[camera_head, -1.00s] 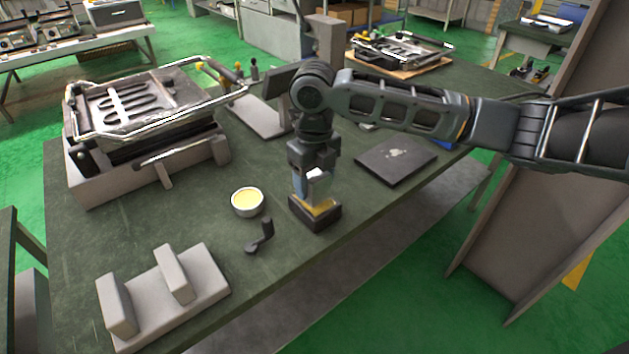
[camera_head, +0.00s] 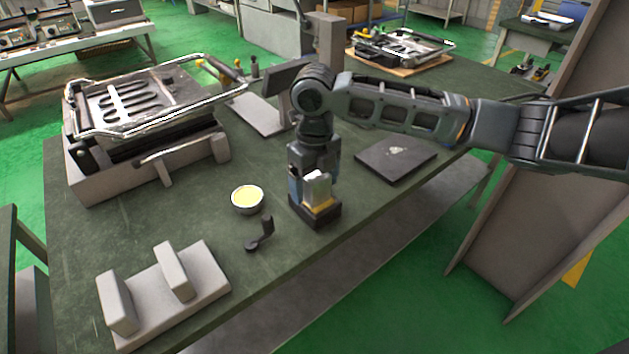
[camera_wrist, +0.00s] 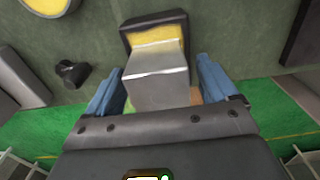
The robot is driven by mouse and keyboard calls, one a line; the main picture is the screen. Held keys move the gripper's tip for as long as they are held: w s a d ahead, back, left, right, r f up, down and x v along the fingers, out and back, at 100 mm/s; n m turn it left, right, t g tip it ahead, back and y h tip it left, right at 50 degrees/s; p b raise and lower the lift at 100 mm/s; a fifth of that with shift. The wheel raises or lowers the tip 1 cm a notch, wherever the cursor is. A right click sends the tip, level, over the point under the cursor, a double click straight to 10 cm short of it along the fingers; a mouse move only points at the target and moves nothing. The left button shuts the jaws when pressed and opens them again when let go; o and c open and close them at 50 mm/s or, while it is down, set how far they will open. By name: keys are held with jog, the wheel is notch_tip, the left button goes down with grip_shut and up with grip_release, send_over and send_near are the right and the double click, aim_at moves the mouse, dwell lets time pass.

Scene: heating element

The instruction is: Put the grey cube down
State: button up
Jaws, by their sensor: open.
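The grey cube (camera_head: 317,187) stands upright on the yellow pad (camera_head: 322,207) of a small dark tray (camera_head: 309,217) near the table's front edge. In the wrist view the cube (camera_wrist: 157,82) sits between the two blue fingers, with a gap on each side. My gripper (camera_wrist: 160,88) is open around it and touches neither side that I can see. In the head view my gripper (camera_head: 312,188) points down over the tray. The cube's lower part is partly hidden in the wrist view.
A bowl of yellow stuff (camera_head: 248,198) and a small dark bracket (camera_head: 261,235) lie left of the tray. A grey block fixture (camera_head: 205,275) is at front left, a heating device (camera_head: 145,120) at back left. A dark flat plate (camera_head: 397,159) lies to the right.

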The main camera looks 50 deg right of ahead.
notch_tip(320, 180, up, 12)
jog(key=b, duration=0.1)
jog(key=shift+r, duration=0.15)
